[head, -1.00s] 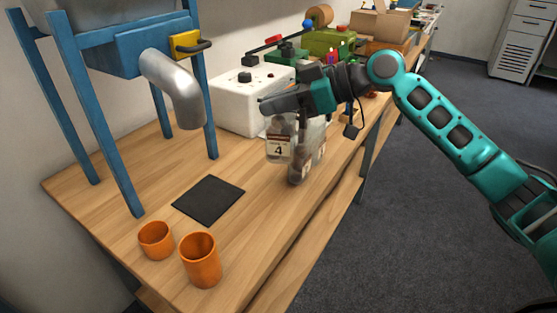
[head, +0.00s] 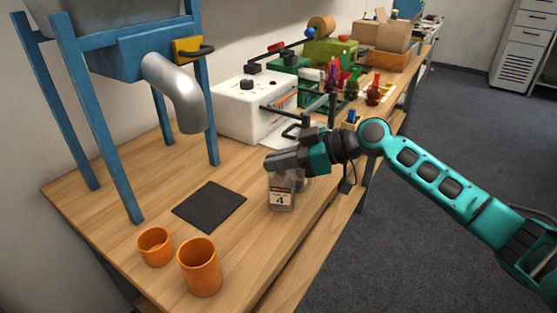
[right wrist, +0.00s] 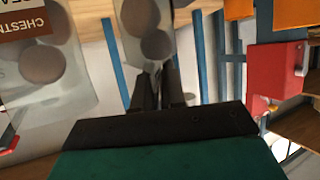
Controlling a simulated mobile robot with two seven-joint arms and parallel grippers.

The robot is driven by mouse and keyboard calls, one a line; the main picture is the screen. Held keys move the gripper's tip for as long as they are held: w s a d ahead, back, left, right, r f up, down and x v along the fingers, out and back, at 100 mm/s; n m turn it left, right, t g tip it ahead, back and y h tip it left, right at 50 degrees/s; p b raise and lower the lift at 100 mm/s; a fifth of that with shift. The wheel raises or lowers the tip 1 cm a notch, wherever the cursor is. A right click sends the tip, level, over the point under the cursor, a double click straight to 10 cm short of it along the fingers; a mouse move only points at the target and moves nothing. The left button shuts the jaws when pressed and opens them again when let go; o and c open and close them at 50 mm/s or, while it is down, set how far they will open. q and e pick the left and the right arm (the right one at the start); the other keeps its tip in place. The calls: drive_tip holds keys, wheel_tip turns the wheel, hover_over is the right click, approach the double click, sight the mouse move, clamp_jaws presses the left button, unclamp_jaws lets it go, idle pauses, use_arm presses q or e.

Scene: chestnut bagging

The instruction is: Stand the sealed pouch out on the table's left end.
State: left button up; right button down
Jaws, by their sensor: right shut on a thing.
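A clear sealed pouch of chestnuts (head: 281,196) with a white label reading 4 hangs upright under my right gripper (head: 270,163), which is shut on its top. Its base is at or just above the wooden table (head: 232,246); I cannot tell if it touches. A second clear shape (head: 303,184) shows just behind it, mostly hidden by the gripper. In the right wrist view, a chestnut pouch (right wrist: 150,30) is at the fingertips (right wrist: 160,75), and a labelled pouch (right wrist: 40,50) fills the left edge. My left gripper is not in view.
A black mat (head: 209,206) and two orange cups (head: 155,246) (head: 200,267) are on the near left of the table. A blue stand with a metal spout (head: 175,90) rises behind. A white sealer box (head: 240,105) stands beyond the pouch.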

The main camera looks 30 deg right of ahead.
drive_tip(key=c, duration=1.2)
unclamp_jaws()
drive_tip(key=v, duration=1.2)
